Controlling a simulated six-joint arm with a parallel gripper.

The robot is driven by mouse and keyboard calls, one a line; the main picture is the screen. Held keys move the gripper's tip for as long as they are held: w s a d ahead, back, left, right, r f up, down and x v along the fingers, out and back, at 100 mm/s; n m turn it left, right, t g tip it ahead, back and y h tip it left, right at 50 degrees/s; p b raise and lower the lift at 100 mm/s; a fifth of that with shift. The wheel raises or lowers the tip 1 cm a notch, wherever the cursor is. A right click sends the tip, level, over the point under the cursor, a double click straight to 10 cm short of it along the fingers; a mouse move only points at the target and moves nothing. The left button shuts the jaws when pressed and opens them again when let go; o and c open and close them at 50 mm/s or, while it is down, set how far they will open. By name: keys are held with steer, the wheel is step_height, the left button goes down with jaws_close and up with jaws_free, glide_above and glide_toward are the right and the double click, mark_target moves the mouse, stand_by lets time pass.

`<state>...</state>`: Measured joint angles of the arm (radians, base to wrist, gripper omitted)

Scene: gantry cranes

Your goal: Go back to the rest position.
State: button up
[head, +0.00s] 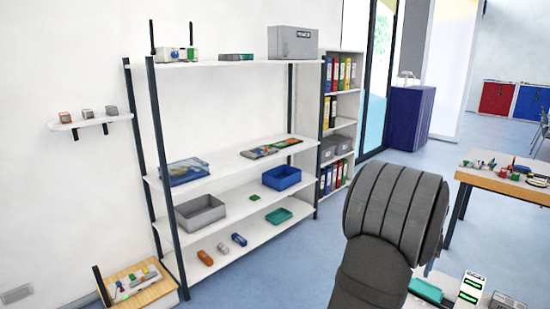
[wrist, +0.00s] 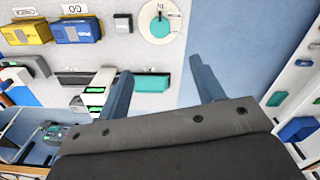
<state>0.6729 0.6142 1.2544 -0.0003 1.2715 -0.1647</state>
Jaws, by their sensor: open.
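My gripper (wrist: 160,66) shows in the wrist view with its two blue-grey fingers spread apart and nothing between them. Behind it are a white work surface (wrist: 150,92) and blue floor. In the head view, a dark grey, ribbed part of my own arm stands in the foreground at right of centre. My gripper's fingers are not visible in the head view.
The head view shows a white shelf unit (head: 240,165) with bins, a small wall shelf (head: 90,121), and a wooden table (head: 510,186) at right. Blue floor lies between.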

step_height(320, 180, down, 17)
steer(key=shift+f, duration=0.1)
steer(key=shift+m, duration=0.5)
steer(key=shift+r+m, duration=0.2)
steer(key=shift+m, duration=1)
steer(key=m, duration=0.5)
steer(key=shift+s, duration=0.1)
steer(key=m, duration=0.4)
steer(key=shift+m, duration=0.4)
steer(key=m, duration=0.4)
steer(key=shift+m, duration=0.4)
